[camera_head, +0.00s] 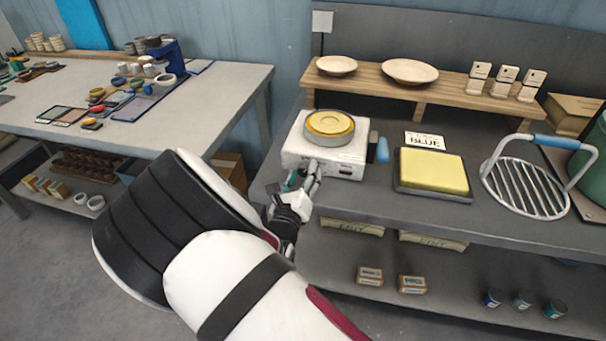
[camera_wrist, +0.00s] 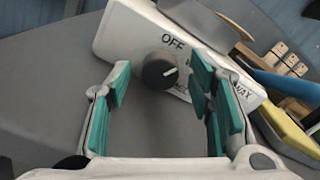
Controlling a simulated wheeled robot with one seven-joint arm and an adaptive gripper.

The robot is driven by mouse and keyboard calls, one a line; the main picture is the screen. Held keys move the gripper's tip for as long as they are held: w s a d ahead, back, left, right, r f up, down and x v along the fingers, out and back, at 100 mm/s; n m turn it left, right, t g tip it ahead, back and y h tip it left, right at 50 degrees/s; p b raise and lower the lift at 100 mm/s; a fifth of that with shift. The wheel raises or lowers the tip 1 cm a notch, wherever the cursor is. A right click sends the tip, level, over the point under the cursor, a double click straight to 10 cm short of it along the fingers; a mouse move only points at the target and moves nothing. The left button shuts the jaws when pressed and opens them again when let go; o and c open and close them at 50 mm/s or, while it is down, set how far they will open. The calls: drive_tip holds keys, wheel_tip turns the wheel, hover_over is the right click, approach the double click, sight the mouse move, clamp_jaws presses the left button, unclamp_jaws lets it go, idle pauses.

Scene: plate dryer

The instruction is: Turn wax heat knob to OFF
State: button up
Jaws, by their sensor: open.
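The wax heat knob (camera_wrist: 160,72) is a dark round knob with a pale pointer mark, on the front face of the white wax heater (camera_wrist: 120,30). The word OFF is printed above and to the right of the knob, and WAX further right. The pointer aims to the right, below the OFF label. My gripper (camera_wrist: 165,105) is open, its teal-padded fingers on either side of the knob and apart from it. In the head view the heater (camera_head: 318,158) stands on the grey bench with a round yellow-filled pan (camera_head: 330,124) on top; my gripper (camera_head: 300,182) hides the knob there.
A blue-handled tool (camera_head: 380,150) is at the heater's right side. A tray with a yellow slab (camera_head: 432,171) and a wire rack (camera_head: 525,190) stand further right. A wooden shelf with plates (camera_head: 410,72) is behind.

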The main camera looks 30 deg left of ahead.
drive_tip(key=v, duration=1.1)
drive_tip(key=shift+s, duration=0.3)
drive_tip(key=shift+d, duration=0.15)
